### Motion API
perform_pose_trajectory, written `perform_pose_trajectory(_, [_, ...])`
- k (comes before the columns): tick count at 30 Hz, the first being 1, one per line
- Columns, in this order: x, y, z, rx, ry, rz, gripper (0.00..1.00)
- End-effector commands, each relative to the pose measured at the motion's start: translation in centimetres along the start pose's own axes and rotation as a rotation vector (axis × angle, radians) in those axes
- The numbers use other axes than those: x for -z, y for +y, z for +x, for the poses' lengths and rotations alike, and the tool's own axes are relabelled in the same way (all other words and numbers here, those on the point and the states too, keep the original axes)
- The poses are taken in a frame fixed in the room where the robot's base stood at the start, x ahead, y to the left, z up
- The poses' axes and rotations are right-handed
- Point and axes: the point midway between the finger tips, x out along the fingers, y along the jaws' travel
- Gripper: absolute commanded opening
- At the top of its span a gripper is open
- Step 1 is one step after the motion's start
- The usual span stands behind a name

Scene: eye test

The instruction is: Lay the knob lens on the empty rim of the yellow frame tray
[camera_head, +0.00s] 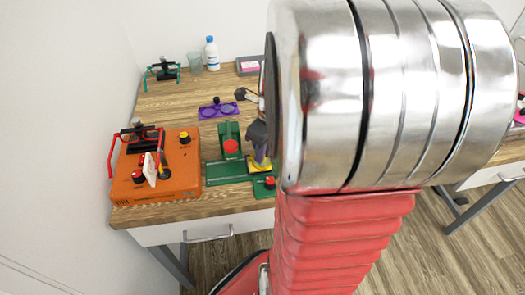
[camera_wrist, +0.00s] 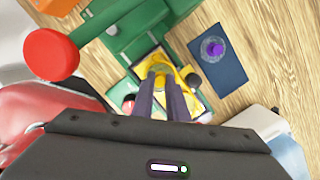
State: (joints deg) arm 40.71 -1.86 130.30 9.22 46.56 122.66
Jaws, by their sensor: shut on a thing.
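My gripper (camera_head: 259,148) points down over the yellow frame tray (camera_head: 259,168), beside the green fixture. In the wrist view my gripper (camera_wrist: 162,84) is closed on a small pale yellowish knob (camera_wrist: 160,69), which appears to be the knob lens's. The lens is mostly hidden by the fingers. The yellow frame tray (camera_wrist: 147,63) shows around and just beyond the fingertips, on a green base. I cannot tell whether the lens touches the tray, or which rim is empty.
The green fixture (camera_head: 226,173) with a red knob (camera_head: 231,147) stands close left of my gripper. An orange box (camera_head: 183,177) is further left, a purple frame tray (camera_head: 217,110) behind. Bare wood shows at the back.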

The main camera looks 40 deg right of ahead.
Motion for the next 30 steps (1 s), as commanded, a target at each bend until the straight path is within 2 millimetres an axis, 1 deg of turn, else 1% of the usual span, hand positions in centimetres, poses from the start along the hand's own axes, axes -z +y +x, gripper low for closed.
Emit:
perform_pose_trajectory(25, [0.13,-0.07,0.50,0.000,0.000,0.001,0.00])
perform_pose_trajectory(26, [0.13,-0.07,0.49,0.000,0.000,0.001,0.15])
perform_pose_trajectory(30, [0.12,-0.08,0.48,0.000,0.000,0.001,0.25])
